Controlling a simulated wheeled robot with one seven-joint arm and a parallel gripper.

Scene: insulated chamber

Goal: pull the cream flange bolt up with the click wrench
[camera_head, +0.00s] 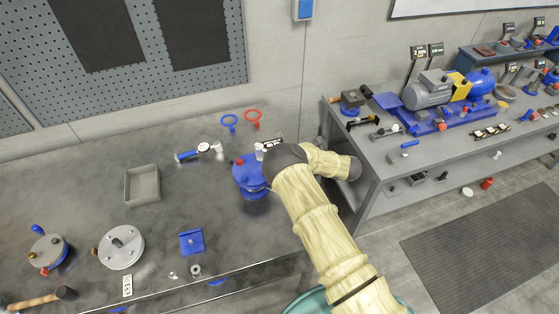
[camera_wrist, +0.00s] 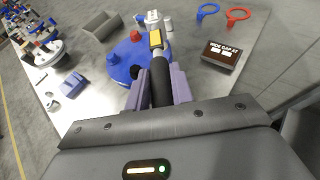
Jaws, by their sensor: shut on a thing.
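My gripper (camera_wrist: 160,88) has its mauve fingers shut on the dark handle of the click wrench (camera_wrist: 161,75) in the wrist view. The wrench points away from me, with a grey shaft and a yellow part (camera_wrist: 155,39) at its far end. This end lies over or beside the blue round flange body (camera_wrist: 120,62); I cannot tell if it touches a bolt. The flange body has a red knob (camera_wrist: 136,36) and also shows in the head view (camera_head: 248,180). There my dark wrist hides the gripper and most of the wrench. I cannot make out the cream flange bolt for certain.
A dark label block (camera_wrist: 221,54) stands right of the wrench. Blue (camera_head: 229,121) and red (camera_head: 253,116) rings stand behind. A gauge with a blue handle (camera_head: 187,155) and a grey open box (camera_head: 142,184) lie to the left. The bench between box and flange is clear.

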